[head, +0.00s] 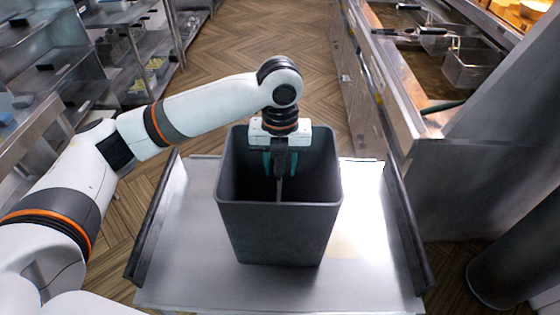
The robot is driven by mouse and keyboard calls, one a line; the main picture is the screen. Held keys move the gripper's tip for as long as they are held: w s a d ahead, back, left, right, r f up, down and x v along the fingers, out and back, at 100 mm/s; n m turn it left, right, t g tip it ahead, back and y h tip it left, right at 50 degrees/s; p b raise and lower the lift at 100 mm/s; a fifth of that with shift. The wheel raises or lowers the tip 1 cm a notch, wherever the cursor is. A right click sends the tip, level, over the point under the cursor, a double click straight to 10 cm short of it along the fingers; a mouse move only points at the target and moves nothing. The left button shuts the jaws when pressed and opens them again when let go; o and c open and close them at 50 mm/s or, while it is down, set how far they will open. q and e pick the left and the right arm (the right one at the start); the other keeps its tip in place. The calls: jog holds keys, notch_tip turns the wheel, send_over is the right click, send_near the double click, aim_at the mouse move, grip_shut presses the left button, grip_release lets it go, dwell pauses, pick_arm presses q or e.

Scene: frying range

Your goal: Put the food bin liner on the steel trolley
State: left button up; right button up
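The food bin liner (278,235) is a tall dark grey open-topped bin. It is upright over the middle of the steel trolley (185,265), and its base appears to rest on the trolley's bright top. My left gripper (280,165) points down into the bin's mouth, its two teal fingers apart near the back wall. A dark part shows between the fingers and a thin pale vertical line runs below them. I cannot tell whether the fingers touch the bin. My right gripper is not in view.
The trolley has dark raised rails on its left and right sides. Steel shelving (120,75) stands along the left. A fryer counter (395,85) with a wire basket (468,68) runs along the right. Wooden floor (265,40) lies clear behind the trolley.

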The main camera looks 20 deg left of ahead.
pick_arm(q)
jog(key=shift+r, duration=0.1)
jog(key=shift+r, duration=0.35)
notch_tip(320, 180, up, 11)
jog(key=shift+r+b, duration=0.15)
jog(key=shift+b, duration=1.1)
